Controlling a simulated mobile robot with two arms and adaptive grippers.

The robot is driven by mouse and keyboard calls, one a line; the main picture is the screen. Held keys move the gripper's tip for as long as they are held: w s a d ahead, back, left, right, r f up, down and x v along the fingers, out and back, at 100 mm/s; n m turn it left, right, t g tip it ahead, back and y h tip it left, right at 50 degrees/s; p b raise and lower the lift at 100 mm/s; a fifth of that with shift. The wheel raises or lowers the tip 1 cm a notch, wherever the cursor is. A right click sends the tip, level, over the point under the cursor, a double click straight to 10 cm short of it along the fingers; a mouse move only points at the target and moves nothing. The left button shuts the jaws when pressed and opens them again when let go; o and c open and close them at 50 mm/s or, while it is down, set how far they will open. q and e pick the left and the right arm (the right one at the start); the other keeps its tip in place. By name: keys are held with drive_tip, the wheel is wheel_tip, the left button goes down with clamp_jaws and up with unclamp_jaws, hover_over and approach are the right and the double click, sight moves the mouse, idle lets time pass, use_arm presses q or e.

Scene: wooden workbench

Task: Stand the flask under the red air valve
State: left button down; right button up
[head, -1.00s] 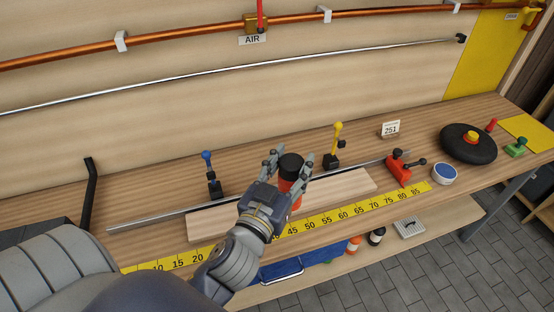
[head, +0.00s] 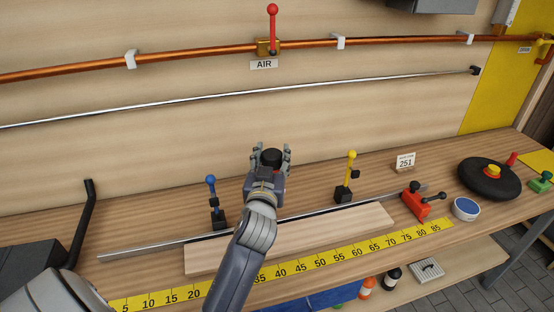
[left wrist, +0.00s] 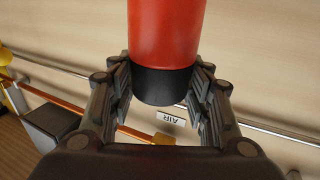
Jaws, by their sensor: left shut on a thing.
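The red flask with a black cap (left wrist: 167,32) is held in my left gripper (left wrist: 160,95). In the head view my left gripper (head: 270,155) is shut around it, and only the black cap (head: 271,158) shows clearly; the wrist hides the body. The flask looks roughly upright, in front of the wall behind the bench. The red air valve lever (head: 272,20) stands up from a brass body on the copper pipe, above the AIR label (head: 264,64). The flask is below that label in the picture. My right gripper is not in view.
A wooden board (head: 300,235) lies behind a yellow ruler (head: 285,270). A metal rail with a blue-handled clamp (head: 216,205) and a yellow-handled clamp (head: 346,180) runs along the bench. A red clamp (head: 417,203) and black disc (head: 488,180) stand right.

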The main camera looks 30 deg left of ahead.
use_arm(q)
drive_tip(key=x, duration=0.4)
drive_tip(key=shift+w+d+f, duration=0.25)
drive_tip(key=shift+d+f, duration=0.05)
wheel_tip(320, 180, down, 4)
drive_tip(key=shift+r+b, duration=0.15)
drive_tip(key=shift+b, duration=0.15)
drive_tip(key=c, duration=0.8)
unclamp_jaws()
drive_tip(key=shift+c, duration=0.2)
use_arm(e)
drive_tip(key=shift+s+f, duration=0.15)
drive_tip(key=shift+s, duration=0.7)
